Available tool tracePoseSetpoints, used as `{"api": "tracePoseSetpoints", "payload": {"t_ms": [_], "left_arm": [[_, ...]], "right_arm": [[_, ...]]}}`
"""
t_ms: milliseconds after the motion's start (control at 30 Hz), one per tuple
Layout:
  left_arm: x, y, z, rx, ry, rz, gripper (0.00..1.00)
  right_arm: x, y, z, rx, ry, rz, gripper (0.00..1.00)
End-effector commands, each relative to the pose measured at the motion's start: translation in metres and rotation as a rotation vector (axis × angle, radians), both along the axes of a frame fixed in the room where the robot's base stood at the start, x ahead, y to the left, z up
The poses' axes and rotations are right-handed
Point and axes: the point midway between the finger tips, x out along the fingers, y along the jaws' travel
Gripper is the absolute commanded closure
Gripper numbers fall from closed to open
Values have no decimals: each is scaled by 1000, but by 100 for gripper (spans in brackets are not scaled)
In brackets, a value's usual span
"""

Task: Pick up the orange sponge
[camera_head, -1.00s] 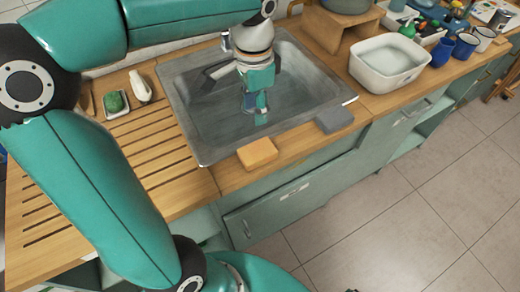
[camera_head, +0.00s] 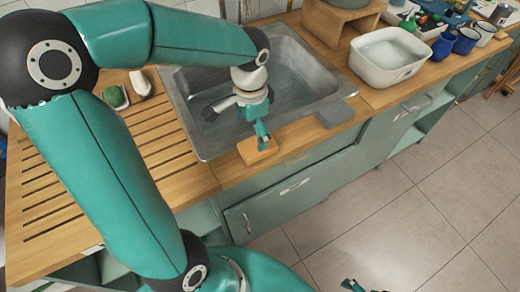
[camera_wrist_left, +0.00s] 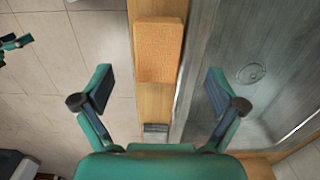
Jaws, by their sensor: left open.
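The orange sponge (camera_head: 252,156) lies on the narrow wooden strip at the front edge of the sink. In the left wrist view the sponge (camera_wrist_left: 158,50) lies ahead of the fingers, between their lines. My left gripper (camera_head: 262,140) points down over the sponge in the head view and covers part of it. In the left wrist view my left gripper (camera_wrist_left: 160,84) is open and empty, one finger on each side. I cannot tell its exact height above the sponge. Part of my right gripper (camera_head: 360,286) shows at the bottom edge; its jaws are unclear.
The metal sink (camera_head: 300,85) lies just behind the sponge. A grey block (camera_head: 335,113) lies on the same strip to the right. A white basin (camera_head: 388,60) stands farther right. A green sponge on a dish (camera_head: 116,97) is at the left. Open floor lies in front.

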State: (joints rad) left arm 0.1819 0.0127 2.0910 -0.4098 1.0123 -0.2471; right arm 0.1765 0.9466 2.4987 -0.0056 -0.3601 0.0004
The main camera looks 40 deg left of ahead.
Motion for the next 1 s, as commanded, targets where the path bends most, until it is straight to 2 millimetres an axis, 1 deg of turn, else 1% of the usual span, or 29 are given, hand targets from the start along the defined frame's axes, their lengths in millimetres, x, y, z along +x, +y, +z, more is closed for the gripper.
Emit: {"api": "tracePoseSetpoints", "payload": {"t_ms": [33, 100, 267, 367, 500, 600, 733, 933, 1000], "left_arm": [[-1, 0, -8, -1, 3, 1, 4], [0, 0, -15, -1, 1, 2, 4], [0, 0, -23, -1, 0, 0, 4], [0, -2, -31, 0, 2, -1, 4], [1, -5, -52, -2, 6, -1, 4], [2, -4, -65, -2, 3, 0, 4], [2, -5, -72, -2, 0, 0, 4], [2, -5, -72, -2, -2, 0, 4], [2, -5, -72, -2, -2, -1, 16]], "right_arm": [[0, 0, 0, 0, 0, 0, 4], [0, 0, -1, 0, 0, 0, 4], [0, 0, 0, 0, 0, 0, 4], [0, 0, 2, 0, 0, 0, 4], [0, 0, 6, 0, 0, 0, 4], [0, 0, 5, 0, 0, 0, 4], [0, 0, 5, 0, 0, 0, 4], [0, 0, 4, 0, 0, 0, 4], [0, 0, 4, 0, 0, 0, 4]]}}
